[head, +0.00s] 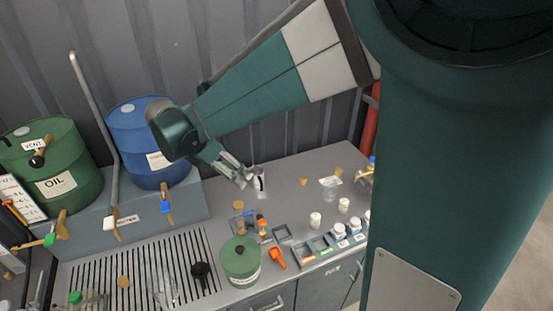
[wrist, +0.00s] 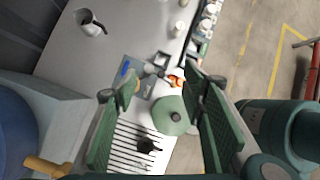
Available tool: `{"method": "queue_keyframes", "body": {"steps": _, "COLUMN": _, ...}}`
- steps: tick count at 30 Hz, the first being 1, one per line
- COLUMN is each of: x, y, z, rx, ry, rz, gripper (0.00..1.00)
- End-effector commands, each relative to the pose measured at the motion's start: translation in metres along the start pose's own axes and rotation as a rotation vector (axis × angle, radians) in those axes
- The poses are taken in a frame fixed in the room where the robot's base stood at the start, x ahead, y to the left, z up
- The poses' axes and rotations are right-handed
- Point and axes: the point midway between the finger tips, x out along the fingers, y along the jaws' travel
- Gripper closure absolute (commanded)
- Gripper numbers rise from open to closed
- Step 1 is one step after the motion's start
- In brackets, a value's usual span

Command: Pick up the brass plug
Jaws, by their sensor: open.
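I cannot single out the brass plug with certainty. Small tan or brass-coloured pieces stand on the grey worktop in the head view: one (head: 238,205) by the small tray, one (head: 304,181) farther right, and one (head: 338,172) at the back right. My gripper (head: 243,180) is open and empty above the worktop, beside the metal jug in the picture. In the wrist view its two green fingers (wrist: 149,92) are spread wide, with the small tray and the green canister showing between and beyond them. The left finger partly hides a tan piece by the tray.
A metal jug (head: 260,182) stands on the worktop (head: 290,205). A green canister (head: 241,262), an orange scoop (head: 277,257) and a small tray (wrist: 134,68) with a blue piece are near the front. Green (head: 55,183) and blue (head: 146,140) drums stand at left. White-capped jars (head: 340,231) line the right.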

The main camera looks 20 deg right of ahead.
Motion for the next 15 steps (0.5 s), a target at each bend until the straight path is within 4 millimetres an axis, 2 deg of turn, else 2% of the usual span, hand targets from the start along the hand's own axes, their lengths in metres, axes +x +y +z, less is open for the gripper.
{"method": "queue_keyframes", "body": {"steps": 1, "x": 0.016, "y": 0.010, "z": 0.006, "rx": 0.008, "ry": 0.016, "rz": -0.005, "gripper": 0.59}}
{"method": "queue_keyframes", "body": {"steps": 8, "x": 0.075, "y": 0.046, "z": 0.033, "rx": 0.025, "ry": 0.090, "rz": -0.011, "gripper": 0.59}}
{"method": "queue_keyframes", "body": {"steps": 15, "x": 0.142, "y": 0.079, "z": 0.065, "rx": 0.050, "ry": 0.165, "rz": -0.008, "gripper": 0.59}}
